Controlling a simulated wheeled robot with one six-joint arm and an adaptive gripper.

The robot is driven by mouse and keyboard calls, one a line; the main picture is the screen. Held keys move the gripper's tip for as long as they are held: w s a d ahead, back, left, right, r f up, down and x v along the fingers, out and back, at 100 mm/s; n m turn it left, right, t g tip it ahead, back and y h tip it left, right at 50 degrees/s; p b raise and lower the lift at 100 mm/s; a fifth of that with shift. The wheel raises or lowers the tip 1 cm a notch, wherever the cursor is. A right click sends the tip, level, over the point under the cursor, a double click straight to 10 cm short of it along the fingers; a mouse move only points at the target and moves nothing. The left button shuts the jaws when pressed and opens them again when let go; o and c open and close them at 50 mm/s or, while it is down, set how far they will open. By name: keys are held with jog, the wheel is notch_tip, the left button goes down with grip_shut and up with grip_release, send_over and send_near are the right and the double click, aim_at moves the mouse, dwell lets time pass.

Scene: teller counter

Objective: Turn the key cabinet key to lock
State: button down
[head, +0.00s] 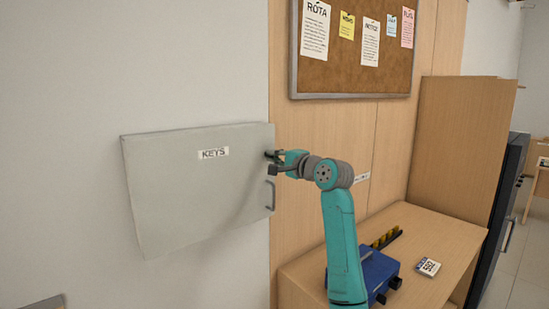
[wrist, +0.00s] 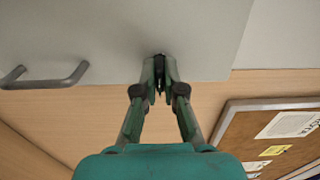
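The grey key cabinet (head: 185,195), labelled KEYS, hangs on the wall at the left in the head view, and its door looks closed. Its front (wrist: 205,35) fills the top of the wrist view. A bar handle (head: 271,196) sits near the door's right edge; it also shows in the wrist view (wrist: 48,82). My gripper (head: 272,162) is at the door's upper right, above the handle. In the wrist view my gripper's fingertips (wrist: 160,76) are close together around the small dark key (wrist: 159,58) at the door face. The key is mostly hidden, and its turn angle cannot be told.
A cork board (head: 350,75) with several notes hangs above right. A wooden partition (head: 460,145) stands at the right.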

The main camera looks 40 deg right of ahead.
jog(key=shift+n, duration=0.4)
jog(key=n, duration=0.8)
jog(key=shift+n, duration=0.3)
jog(key=n, duration=0.4)
jog(key=shift+n, duration=2.2)
jog(key=c, duration=1.3)
grip_release()
